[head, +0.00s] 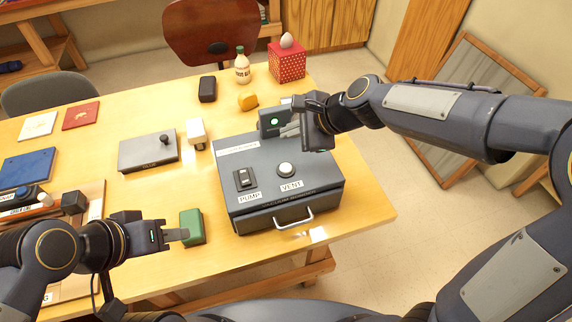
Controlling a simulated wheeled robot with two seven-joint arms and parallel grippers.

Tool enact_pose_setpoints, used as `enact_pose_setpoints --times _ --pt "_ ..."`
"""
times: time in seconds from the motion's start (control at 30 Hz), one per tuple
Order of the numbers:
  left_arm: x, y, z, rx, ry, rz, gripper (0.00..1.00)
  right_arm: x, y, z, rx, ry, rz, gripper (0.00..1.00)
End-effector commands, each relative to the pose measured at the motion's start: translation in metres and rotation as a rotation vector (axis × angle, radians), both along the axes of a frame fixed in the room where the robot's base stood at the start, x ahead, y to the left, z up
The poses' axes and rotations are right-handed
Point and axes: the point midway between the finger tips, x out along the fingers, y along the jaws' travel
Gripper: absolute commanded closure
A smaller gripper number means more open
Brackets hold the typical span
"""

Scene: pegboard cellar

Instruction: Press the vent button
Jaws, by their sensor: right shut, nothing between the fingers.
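The vent button (286,169) is a round pale knob on top of a dark grey box (325,185), above a label reading VENT. My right gripper (289,131) is shut and empty over the back of the box, behind the button and apart from it. Nothing covers the button. My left gripper (183,235) is low at the near left, beside a green block (193,226); whether its fingers are apart is unclear, and I cannot tell if it touches the block.
A rocker switch (244,179) labelled PUMP sits left of the button. A silver handle (294,219) is on the box's front. A grey plate with a black knob (148,152) and a white block (197,133) stand left of the box. A bottle (242,66) and red dotted box (287,63) are behind.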

Motion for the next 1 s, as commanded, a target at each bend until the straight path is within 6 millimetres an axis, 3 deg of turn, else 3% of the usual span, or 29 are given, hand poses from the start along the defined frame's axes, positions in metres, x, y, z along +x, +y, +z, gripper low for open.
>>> enact_pose_setpoints --times 0.27,0.7,1.0 --pt "0.000 0.000 -0.013 0.000 0.000 0.000 0.64 0.000 0.000 -0.014 -0.001 0.000 0.001 1.00" --pt "0.000 0.000 -0.073 0.000 0.000 0.000 0.64 0.000 0.000 -0.073 -0.001 0.000 0.002 1.00" --pt "0.000 0.000 -0.085 0.000 0.000 0.000 0.64 -0.001 0.000 -0.089 -0.001 -0.001 0.003 1.00"
